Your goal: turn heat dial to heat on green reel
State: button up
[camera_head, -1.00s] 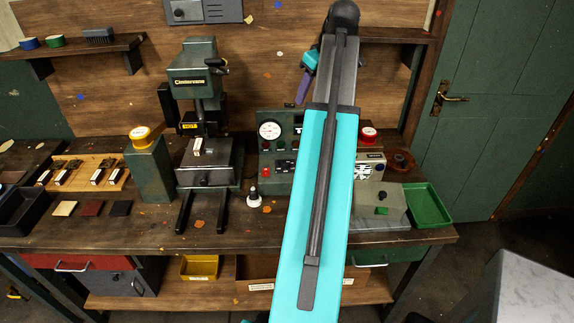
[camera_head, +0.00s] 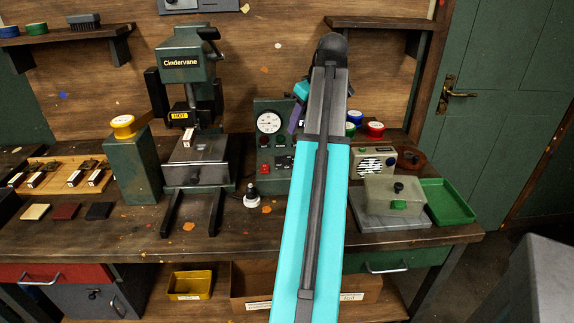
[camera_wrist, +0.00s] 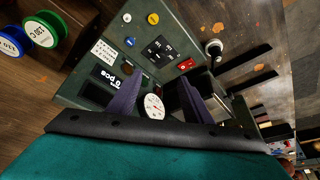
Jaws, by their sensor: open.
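The control panel (camera_head: 262,150) stands on the bench with a round white gauge (camera_head: 269,122). In the wrist view the panel (camera_wrist: 85,90) appears tilted, with the gauge (camera_wrist: 153,106), small lamps, a paper note (camera_wrist: 103,52) and a black plate (camera_wrist: 160,50). I cannot single out the heat dial. The green reel (camera_wrist: 45,28) has a white label that looks like 120 C; it also shows beside my arm in the head view (camera_head: 350,130). My gripper (camera_wrist: 160,97) is open, its purple fingers pointing toward the panel, the gauge showing between them. The arm hides the panel's right part in the head view.
A blue reel (camera_wrist: 12,42) and a red reel (camera_head: 375,129) stand near the green one. The Cindervane press (camera_head: 190,70) with a yellow HOT sign is left of the panel. A black-topped white bottle (camera_head: 251,196) stands in front. A green tray (camera_head: 446,201) lies right.

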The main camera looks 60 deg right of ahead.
aim_at(287, 158)
jog(key=shift+b+x, duration=0.4)
jog(key=shift+x, duration=0.4)
jog(key=shift+s+a+f, duration=0.1)
jog(key=shift+p+x, duration=0.65)
jog(key=shift+x, duration=6.15)
jog(key=c, duration=1)
jog(key=shift+c, duration=0.2)
